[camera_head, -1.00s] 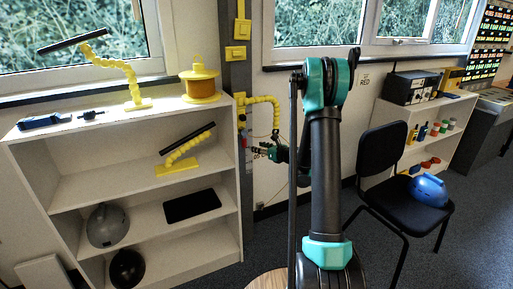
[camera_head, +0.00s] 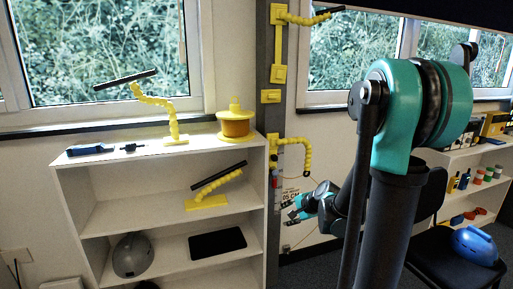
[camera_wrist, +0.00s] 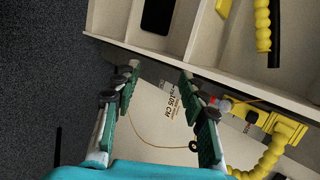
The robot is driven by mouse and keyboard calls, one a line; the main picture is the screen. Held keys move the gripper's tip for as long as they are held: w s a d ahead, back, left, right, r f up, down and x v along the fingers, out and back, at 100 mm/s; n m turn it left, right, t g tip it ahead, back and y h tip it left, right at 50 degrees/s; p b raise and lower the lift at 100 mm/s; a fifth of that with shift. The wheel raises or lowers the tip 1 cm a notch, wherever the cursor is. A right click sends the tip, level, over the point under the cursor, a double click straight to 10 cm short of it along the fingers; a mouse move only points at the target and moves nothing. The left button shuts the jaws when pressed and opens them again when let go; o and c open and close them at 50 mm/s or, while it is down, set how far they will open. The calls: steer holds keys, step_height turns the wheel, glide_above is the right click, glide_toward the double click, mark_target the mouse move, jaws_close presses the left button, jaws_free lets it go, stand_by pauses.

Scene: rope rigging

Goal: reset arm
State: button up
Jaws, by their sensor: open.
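My gripper (camera_head: 293,213) is open, low in front of the grey post, right of the white shelf unit. In the wrist view its two green-padded fingers (camera_wrist: 162,92) stand apart with nothing held between them. My arm, dark with teal joints, fills the right of the head view and hides part of the wall and chair. A yellow jointed arm (camera_head: 297,142) bends off the post above my gripper. It also shows in the wrist view (camera_wrist: 268,158), beside my right finger. A thin orange rope with a dark ring (camera_wrist: 194,146) lies beyond the fingers.
The white shelf unit (camera_head: 160,160) holds a yellow spool (camera_head: 236,124), yellow jointed stands (camera_head: 173,118), a black slab (camera_head: 217,243) and a grey round object (camera_head: 132,256). The grey post (camera_head: 266,100) carries yellow fittings. A chair with a blue helmet-like object (camera_head: 475,246) stands right.

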steer(key=s+d+f+n+g+h, duration=0.1)
steer(key=s+d+f+n+h, duration=0.1)
steer(key=s+n, duration=0.4)
steer(key=s+d+f+n+g+h, duration=0.2)
steer(key=s+d+n, duration=0.3)
steer(key=s, duration=1.1)
steer(key=shift+s+d+f+n+h, duration=0.2)
steer(key=shift+f+n+h, duration=0.25)
steer(key=shift+n+h, duration=0.4)
